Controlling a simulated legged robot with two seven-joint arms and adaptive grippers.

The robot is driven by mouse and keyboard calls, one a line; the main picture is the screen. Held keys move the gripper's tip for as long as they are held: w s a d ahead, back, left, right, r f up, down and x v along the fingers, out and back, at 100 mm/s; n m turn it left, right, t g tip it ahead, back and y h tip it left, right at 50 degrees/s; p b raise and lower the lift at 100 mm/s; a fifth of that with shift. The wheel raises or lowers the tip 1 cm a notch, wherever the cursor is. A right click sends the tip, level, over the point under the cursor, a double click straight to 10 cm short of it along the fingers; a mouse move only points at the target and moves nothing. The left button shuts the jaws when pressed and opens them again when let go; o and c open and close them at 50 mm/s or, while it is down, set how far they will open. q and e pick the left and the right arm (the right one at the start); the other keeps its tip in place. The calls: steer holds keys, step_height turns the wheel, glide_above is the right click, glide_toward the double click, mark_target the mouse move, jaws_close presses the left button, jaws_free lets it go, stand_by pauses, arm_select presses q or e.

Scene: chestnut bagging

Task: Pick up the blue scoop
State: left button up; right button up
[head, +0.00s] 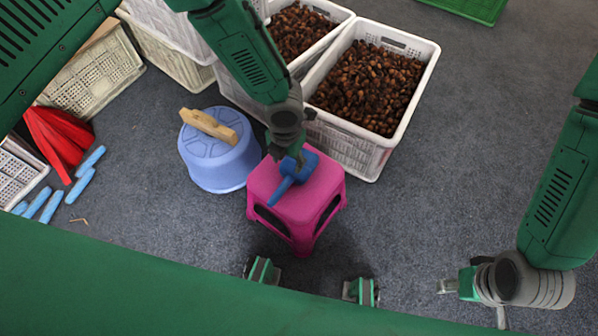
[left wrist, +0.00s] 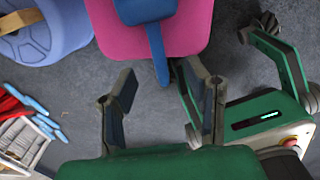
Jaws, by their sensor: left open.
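The blue scoop (head: 287,182) lies on top of the pink stool (head: 328,184), its handle pointing toward the lower left in the head view. My left gripper (head: 290,150) hangs over the stool beside the scoop and hides part of it. In the left wrist view, my left gripper (left wrist: 165,92) has its fingers wide apart with nothing between them. The scoop (left wrist: 147,12) is ahead of the fingertips, its handle pointing toward the gap. My right gripper (head: 458,287) is low at the right, far from the stool; its finger opening is unclear.
A blue basin (head: 215,165) with a wooden piece (head: 208,126) on it stands left of the stool. White crates of chestnuts (head: 372,86) stand behind. Red (head: 60,135) and light-blue items (head: 82,183) lie at the left. The floor right of the stool is clear.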

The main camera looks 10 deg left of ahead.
arm_select(q)
steer(key=b, duration=0.2)
glide_above(285, 184)
step_height(285, 184, down, 7)
steer(key=shift+w+a+f, duration=0.1)
steer(key=shift+w+a, duration=0.05)
steer(key=shift+f+b, duration=0.3)
steer(key=shift+d+f, duration=0.3)
steer(key=shift+f+b, duration=0.35)
steer(key=shift+b, duration=0.05)
steer(key=f, duration=0.1)
steer(key=f+b, duration=0.1)
steer(key=f, duration=0.1)
steer(key=f+b, duration=0.1)
steer(key=shift+s+a+f, duration=0.2)
steer(key=shift+a, duration=0.1)
steer(key=shift+r, duration=0.1)
arm_select(e)
steer(key=f, duration=0.3)
steer(key=a+f, duration=0.1)
steer(key=f, duration=0.1)
steer(key=shift+f, duration=0.35)
arm_select(q)
steer(key=shift+d, duration=0.15)
jaws_close()
arm_select(e)
steer(key=shift+d, duration=0.25)
